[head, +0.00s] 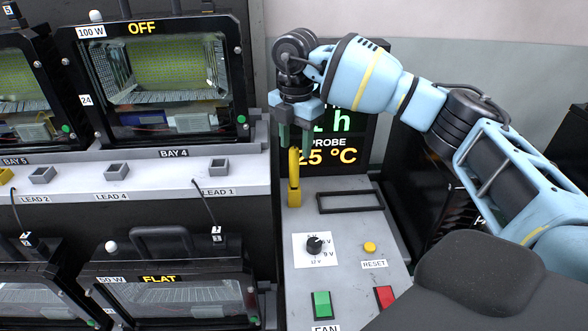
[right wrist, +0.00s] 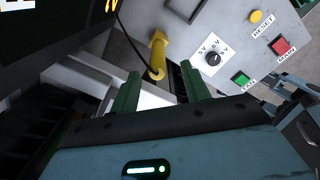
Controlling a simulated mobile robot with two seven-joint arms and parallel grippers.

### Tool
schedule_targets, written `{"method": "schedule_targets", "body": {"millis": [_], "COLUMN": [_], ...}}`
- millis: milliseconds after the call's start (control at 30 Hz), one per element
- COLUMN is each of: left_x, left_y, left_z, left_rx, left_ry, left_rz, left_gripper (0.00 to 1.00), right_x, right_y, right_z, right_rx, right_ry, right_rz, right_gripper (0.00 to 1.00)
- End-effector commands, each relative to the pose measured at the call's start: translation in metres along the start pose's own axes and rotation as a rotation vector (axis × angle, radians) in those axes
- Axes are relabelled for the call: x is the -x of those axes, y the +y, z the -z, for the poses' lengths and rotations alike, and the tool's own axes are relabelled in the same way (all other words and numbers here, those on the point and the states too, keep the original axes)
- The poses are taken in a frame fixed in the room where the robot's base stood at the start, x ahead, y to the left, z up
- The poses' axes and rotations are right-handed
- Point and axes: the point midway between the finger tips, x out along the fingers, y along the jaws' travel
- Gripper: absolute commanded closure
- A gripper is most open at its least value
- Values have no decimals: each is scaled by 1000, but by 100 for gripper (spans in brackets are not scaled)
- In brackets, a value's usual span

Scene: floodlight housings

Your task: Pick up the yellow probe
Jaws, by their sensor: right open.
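The yellow probe (head: 294,166) stands upright at the left edge of the grey control panel, its lower end in a yellow holder (head: 294,197). It also shows in the right wrist view (right wrist: 157,56). My right gripper (head: 295,146) is open, pointing down, with its green fingers just above and around the probe's top in the head view. In the right wrist view the probe lies between and beyond the two fingertips (right wrist: 160,78). I cannot tell whether a finger touches it. My left gripper is not in view.
A dark display (head: 345,158) stands close behind the probe. The panel carries a black frame (head: 350,201), a knob (head: 314,245), a yellow reset button (head: 370,248), and green (head: 322,305) and red (head: 385,296) switches. Floodlight housings (head: 160,80) fill the left.

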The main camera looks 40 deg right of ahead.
Motion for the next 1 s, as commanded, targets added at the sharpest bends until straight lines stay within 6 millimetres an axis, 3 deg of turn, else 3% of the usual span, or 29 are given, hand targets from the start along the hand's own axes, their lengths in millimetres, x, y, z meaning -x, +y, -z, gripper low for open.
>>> {"method": "schedule_targets", "body": {"millis": [267,600,900,1000], "left_x": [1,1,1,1], "left_y": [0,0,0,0], "left_z": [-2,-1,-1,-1], "left_rx": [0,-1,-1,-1], "left_ry": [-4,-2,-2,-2], "left_rz": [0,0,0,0], "left_gripper": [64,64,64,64], "right_x": [-13,-56,-60,-60], "right_y": [0,3,3,3], "right_z": [0,2,2,2], "right_rx": [0,0,0,0], "right_ry": [0,0,0,0], "right_rz": [1,1,-1,-1], "right_gripper": [53,53,53,64]}}
